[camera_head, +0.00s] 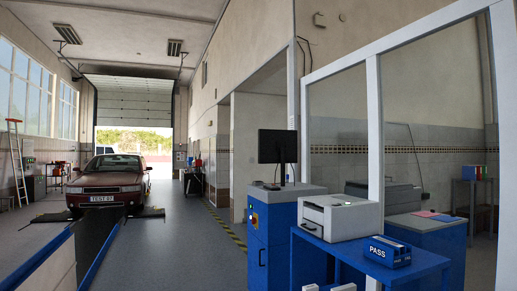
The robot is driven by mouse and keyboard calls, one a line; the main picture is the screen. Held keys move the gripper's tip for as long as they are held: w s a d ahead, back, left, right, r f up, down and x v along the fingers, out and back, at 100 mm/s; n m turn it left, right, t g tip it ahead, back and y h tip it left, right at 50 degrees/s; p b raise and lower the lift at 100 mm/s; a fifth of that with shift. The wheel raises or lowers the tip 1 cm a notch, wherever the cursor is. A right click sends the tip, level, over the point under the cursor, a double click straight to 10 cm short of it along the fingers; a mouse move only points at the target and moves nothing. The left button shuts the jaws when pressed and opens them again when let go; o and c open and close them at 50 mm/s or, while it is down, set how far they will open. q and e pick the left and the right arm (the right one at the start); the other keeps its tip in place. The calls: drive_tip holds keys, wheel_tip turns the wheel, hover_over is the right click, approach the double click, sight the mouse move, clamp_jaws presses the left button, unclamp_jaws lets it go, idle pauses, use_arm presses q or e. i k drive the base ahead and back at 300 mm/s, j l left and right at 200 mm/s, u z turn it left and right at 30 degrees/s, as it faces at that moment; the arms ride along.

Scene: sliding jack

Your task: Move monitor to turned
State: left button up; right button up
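The monitor (272,146) is black and stands upright on a thin stand. It is on the light top of a blue cabinet (270,238), right of the picture's middle. Its dark, blank face is seen nearly front-on, angled a little. Small dark items lie on the cabinet top in front of it. I see neither of my grippers in this view, and nothing touches the monitor.
A white printer (340,216) and a blue PASS box (387,251) stand on a blue table right of the cabinet. White-framed glass panels rise behind them. A red car (108,184) stands by a pit at left. The grey floor (180,245) between is clear.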

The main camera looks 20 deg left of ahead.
sight(270, 141)
drive_tip(key=i+j+u, duration=0.4)
drive_tip(key=i, duration=0.35)
drive_tip(key=i+u, duration=0.35)
drive_tip(key=i, duration=2.25)
